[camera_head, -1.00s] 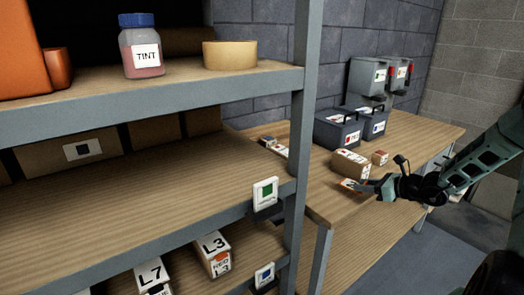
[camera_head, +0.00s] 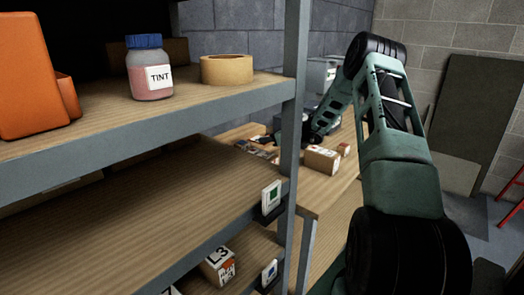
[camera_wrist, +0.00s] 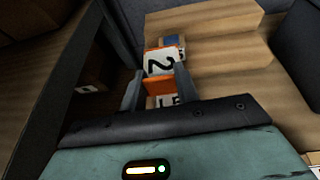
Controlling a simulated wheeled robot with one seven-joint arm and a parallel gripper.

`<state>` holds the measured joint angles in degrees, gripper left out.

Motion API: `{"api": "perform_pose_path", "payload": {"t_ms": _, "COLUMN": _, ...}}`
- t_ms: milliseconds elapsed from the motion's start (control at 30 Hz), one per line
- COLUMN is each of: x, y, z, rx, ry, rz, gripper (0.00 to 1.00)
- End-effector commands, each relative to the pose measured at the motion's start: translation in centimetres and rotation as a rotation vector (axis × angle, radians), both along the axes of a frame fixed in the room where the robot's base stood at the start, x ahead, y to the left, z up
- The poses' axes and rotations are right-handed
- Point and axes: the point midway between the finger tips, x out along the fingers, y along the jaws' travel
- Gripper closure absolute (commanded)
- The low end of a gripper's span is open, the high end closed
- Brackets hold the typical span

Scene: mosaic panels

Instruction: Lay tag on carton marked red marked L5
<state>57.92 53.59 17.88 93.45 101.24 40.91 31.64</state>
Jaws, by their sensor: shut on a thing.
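My gripper shows in the wrist view (camera_wrist: 160,84), its two fingers closed on the sides of a small white and orange piece that looks like the tag (camera_wrist: 160,86). Black characters show on its white parts, but I cannot read them fully. In the head view my gripper (camera_head: 268,139) is low over the worktable, beside small pieces, partly behind the shelf post. A carton marked L3 (camera_head: 218,264) sits on the lower shelf. I cannot make out a carton marked L5. A brown carton (camera_head: 322,160) lies on the worktable, its marking too small to read.
The grey shelf rack's post (camera_head: 295,110) stands between the shelves and the worktable (camera_head: 318,195). A TINT jar (camera_head: 150,72) and a tape roll (camera_head: 227,70) stand on the upper shelf. The middle shelf (camera_head: 140,215) has bare room.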

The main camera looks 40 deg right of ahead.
Motion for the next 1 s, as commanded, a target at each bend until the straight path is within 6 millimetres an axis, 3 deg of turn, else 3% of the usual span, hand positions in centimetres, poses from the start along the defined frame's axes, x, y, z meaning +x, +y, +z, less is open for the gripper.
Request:
{"api": "perform_pose_path", "payload": {"t_ms": 433, "x": 0.0, "y": 0.1, "z": -5.2, "rx": 0.001, "ry": 0.0, "rz": 0.002, "gripper": 0.9}}
{"api": "perform_pose_path", "payload": {"t_ms": 867, "x": 0.0, "y": 0.1, "z": -6.1, "rx": -0.001, "ry": -0.001, "rz": 0.002, "gripper": 0.9}}
{"api": "perform_pose_path", "payload": {"t_ms": 900, "x": 0.0, "y": 0.1, "z": -5.9, "rx": -0.001, "ry": -0.001, "rz": 0.002, "gripper": 0.58}}
{"api": "perform_pose_path", "payload": {"t_ms": 933, "x": 0.0, "y": 0.1, "z": -5.9, "rx": -0.001, "ry": -0.001, "rz": 0.002, "gripper": 0.5}}
{"api": "perform_pose_path", "payload": {"t_ms": 1000, "x": 0.0, "y": 0.1, "z": -5.9, "rx": -0.001, "ry": -0.001, "rz": 0.002, "gripper": 0.47}}
